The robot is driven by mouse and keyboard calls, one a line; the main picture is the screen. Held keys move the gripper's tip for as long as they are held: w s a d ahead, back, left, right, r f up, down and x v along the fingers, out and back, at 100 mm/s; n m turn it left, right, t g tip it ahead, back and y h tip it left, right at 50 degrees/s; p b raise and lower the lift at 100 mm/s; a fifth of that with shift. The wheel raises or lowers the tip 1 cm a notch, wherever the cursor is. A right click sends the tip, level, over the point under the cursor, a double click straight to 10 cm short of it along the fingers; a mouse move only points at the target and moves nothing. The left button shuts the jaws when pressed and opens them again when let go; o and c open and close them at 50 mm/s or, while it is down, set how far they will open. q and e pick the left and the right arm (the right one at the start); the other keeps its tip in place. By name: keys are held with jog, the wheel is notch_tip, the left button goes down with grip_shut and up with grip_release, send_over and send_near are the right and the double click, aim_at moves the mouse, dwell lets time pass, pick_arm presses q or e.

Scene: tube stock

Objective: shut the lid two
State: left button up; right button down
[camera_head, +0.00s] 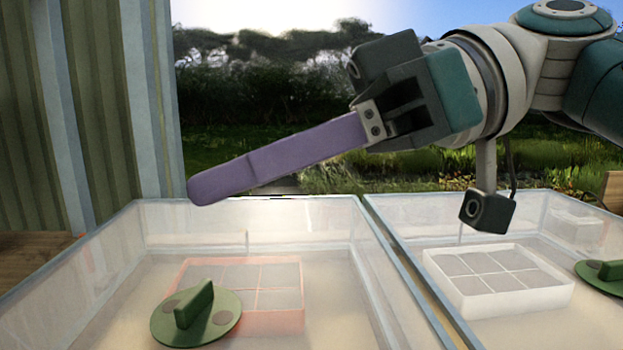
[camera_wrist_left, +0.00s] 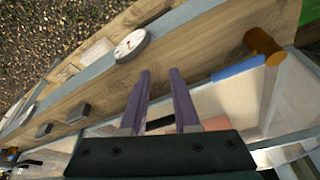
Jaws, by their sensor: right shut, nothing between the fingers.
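Two clear-walled boxes stand side by side in the head view: a left box (camera_head: 375,262) and a right box (camera_head: 565,215). A green disc with an upright grip (camera_head: 195,313) shows over the left box, and part of another green disc (camera_head: 600,270) shows at the right edge. I cannot tell which lid is lid two, nor how far any lid is open. My right gripper (camera_head: 205,190), with purple fingers, is shut and empty above the left box's back rim. My left gripper (camera_wrist_left: 160,72) shows in the left wrist view with its fingers apart and nothing between them.
A red-edged grid rack (camera_head: 303,305) sits in the left box and a white grid rack (camera_head: 515,297) in the right one. A striped panel (camera_head: 80,120) stands at left. The left wrist view shows a round dial (camera_wrist_left: 131,45), a wooden surface (camera_wrist_left: 195,60) and an orange cylinder (camera_wrist_left: 262,46).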

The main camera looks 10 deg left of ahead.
jog(key=shift+w+r, duration=0.15)
